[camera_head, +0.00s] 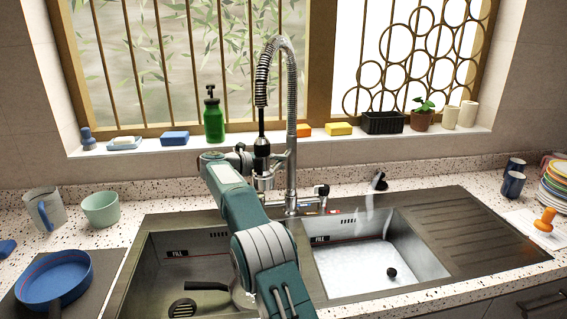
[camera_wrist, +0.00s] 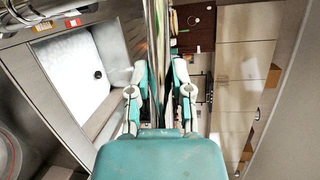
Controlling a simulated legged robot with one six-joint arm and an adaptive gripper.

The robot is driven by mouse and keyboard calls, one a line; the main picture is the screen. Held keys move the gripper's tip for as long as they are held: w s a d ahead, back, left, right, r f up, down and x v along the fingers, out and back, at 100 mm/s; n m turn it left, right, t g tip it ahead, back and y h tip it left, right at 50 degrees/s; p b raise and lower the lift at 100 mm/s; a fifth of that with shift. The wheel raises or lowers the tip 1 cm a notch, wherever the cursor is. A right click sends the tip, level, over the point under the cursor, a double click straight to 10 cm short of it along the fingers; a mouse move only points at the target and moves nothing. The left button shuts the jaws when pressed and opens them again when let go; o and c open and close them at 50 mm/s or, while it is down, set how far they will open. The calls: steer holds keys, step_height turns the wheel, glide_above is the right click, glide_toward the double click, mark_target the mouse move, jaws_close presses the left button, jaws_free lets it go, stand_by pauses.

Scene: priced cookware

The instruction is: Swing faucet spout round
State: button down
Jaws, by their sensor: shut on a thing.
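The faucet has a tall chrome column with a coiled spring hose (camera_head: 292,95) that arches over to the left and hangs down to a dark spray head (camera_head: 262,148). The spout stands at the left of the column, over the back edge of the left basin side. My gripper (camera_head: 248,158) is at the spray head's height, its fingers partly hidden behind my own arm. In the wrist view my gripper (camera_wrist: 161,72) has a finger on each side of a shiny chrome tube (camera_wrist: 158,35) of the faucet and is shut on it.
The left basin (camera_head: 160,255) holds a dark-handled utensil; my arm crosses over it. The right basin (camera_head: 430,262) holds whitish water and a small black round thing (camera_head: 391,272). A green bottle (camera_head: 213,118) and sponges line the sill. A blue pan (camera_head: 52,290) sits at left, plates (camera_head: 556,185) at right.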

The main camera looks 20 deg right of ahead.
steer(key=shift+a+f, duration=0.1)
steer(key=shift+f, duration=0.3)
steer(key=c, duration=0.5)
jaws_free()
steer(key=shift+w, duration=0.15)
steer(key=shift+c, duration=0.2)
steer(key=shift+a+r, duration=0.2)
steer(key=shift+r, duration=0.05)
steer(key=a+r, duration=0.1)
steer(key=a, duration=1)
steer(key=shift+a+r, duration=0.2)
steer(key=shift+a, duration=0.15)
